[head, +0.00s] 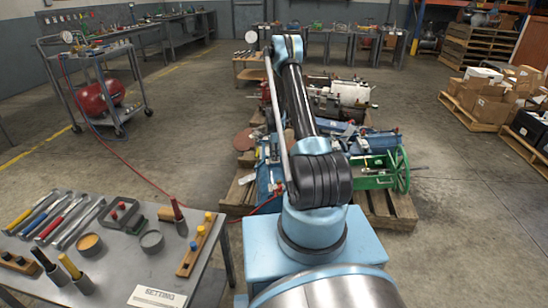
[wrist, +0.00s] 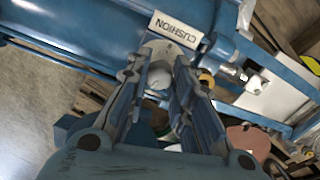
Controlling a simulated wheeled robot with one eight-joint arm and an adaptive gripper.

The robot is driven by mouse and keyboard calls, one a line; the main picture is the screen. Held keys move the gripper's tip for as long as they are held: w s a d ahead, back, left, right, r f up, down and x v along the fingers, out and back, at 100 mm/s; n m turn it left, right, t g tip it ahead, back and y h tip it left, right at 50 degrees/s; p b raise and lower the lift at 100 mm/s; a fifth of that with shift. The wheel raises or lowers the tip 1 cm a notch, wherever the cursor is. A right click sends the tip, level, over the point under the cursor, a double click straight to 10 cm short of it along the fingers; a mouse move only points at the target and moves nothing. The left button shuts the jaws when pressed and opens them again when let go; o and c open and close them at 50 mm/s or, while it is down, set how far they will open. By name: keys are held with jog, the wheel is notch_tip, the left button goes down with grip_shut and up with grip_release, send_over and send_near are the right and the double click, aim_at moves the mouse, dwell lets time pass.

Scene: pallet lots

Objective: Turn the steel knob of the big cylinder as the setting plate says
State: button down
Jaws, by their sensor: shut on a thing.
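The big blue cylinder (wrist: 85,35) lies across the upper left of the wrist view. A white label reading CUSHION (wrist: 177,30) sits beside a grey disc on it. My gripper (wrist: 159,68) is shut on the pale steel knob (wrist: 160,78), which shows between the two fingers just below the label. The fingers hide part of the knob, and I cannot read its mark. In the head view my arm reaches over the pallet and hides the gripper and knob. The setting plate (head: 157,297) lies on the near-left bench; only its heading SETTING is legible.
A brass-coloured fitting (wrist: 206,79) and a silver fitting (wrist: 254,82) lie right of the fingers. In the head view, a green handwheel (head: 400,170) and other machine parts crowd the pallet (head: 390,212). The tool bench (head: 110,270) stands near left.

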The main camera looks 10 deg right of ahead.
jog(key=m, duration=0.5)
jog(key=shift+w+a+m, duration=0.1)
jog(key=shift+w+m, duration=0.1)
jog(key=shift+m, duration=0.1)
dwell(0.5)
jog(key=c, duration=1.4)
grip_release()
jog(key=shift+s, duration=0.1)
jog(key=shift+o, duration=0.2)
notch_tip(320, 180, up, 12)
jog(key=w, duration=0.1)
jog(key=shift+w, duration=0.2)
jog(key=shift+f, duration=0.1)
